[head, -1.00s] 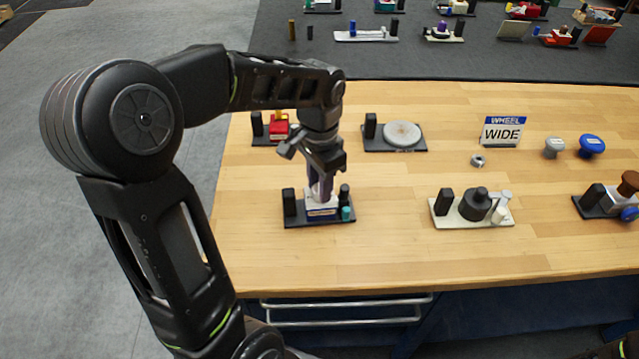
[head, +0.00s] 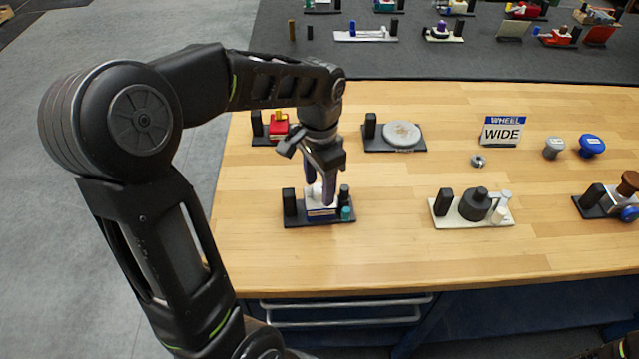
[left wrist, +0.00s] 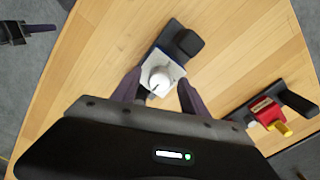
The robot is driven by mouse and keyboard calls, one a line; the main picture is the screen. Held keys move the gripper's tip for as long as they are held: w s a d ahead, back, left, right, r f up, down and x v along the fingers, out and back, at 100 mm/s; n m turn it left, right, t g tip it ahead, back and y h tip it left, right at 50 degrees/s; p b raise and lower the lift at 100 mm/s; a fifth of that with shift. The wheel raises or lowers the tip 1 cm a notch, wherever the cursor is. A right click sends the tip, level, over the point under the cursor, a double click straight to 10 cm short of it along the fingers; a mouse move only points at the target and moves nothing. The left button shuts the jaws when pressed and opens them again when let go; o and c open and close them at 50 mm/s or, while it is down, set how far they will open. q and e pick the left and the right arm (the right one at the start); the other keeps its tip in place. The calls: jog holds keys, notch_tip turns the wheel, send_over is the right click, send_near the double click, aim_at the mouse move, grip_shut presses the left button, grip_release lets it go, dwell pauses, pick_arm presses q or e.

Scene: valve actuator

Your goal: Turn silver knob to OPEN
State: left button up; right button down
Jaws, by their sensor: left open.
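The silver knob (left wrist: 159,80) is round, with a dark mark on its face, and sits on a white block on a dark base plate (head: 290,219). In the head view, the fingers partly cover it. My left gripper (head: 320,193) points down over this device. In the left wrist view, its purple fingers (left wrist: 160,77) stand open on either side of the knob, with a gap visible on both sides. I cannot read an OPEN mark. In the left wrist view, what looks like my right gripper (left wrist: 40,28) shows at the top left, its jaws unclear.
A black post (head: 289,202) and a teal-capped peg (head: 347,213) flank the knob on its plate. A red device (head: 279,127) and a round grey disc (head: 401,134) stand behind. A grey-black device (head: 474,204) is to the right, with bare wood between.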

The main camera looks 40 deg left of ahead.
aim_at(319, 188)
pick_arm(q)
notch_tip(319, 188, up, 8)
jog(key=shift+f+b, duration=0.25)
jog(key=shift+b, duration=0.05)
dwell(0.5)
